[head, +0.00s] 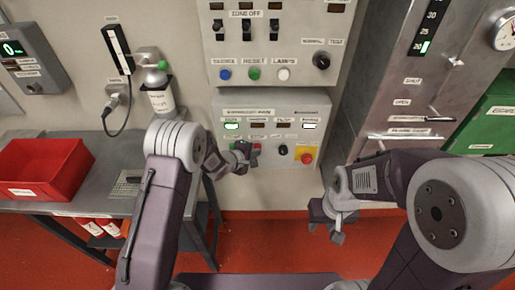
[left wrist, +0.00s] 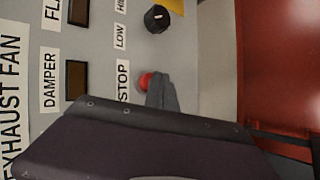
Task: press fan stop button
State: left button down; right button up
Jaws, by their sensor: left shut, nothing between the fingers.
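The exhaust fan panel (head: 232,108) is a light grey box on the wall, below the larger switch panel. The red stop button (left wrist: 146,80) shows in the left wrist view beside the STOP label (left wrist: 123,82). In the head view a bit of red shows at my left gripper (head: 246,154). That gripper is shut and empty, with its tip right at the button. In the left wrist view its finger (left wrist: 162,92) covers part of the button; I cannot tell whether they touch. My right gripper (head: 328,226) hangs low in front of the cabinet; its jaw opening is unclear.
A black knob (head: 283,150) and a red mushroom button on a yellow plate (head: 305,154) sit right of the stop button. A table with a red bin (head: 46,168) stands left. A metal cabinet (head: 385,80) stands right. Red floor lies open below the panel.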

pick_arm(q)
jog(key=shift+w, duration=0.45)
dwell(0.3)
jog(key=shift+s, duration=1.15)
jog(key=shift+s+p, duration=0.3)
jog(key=shift+s, duration=2.2)
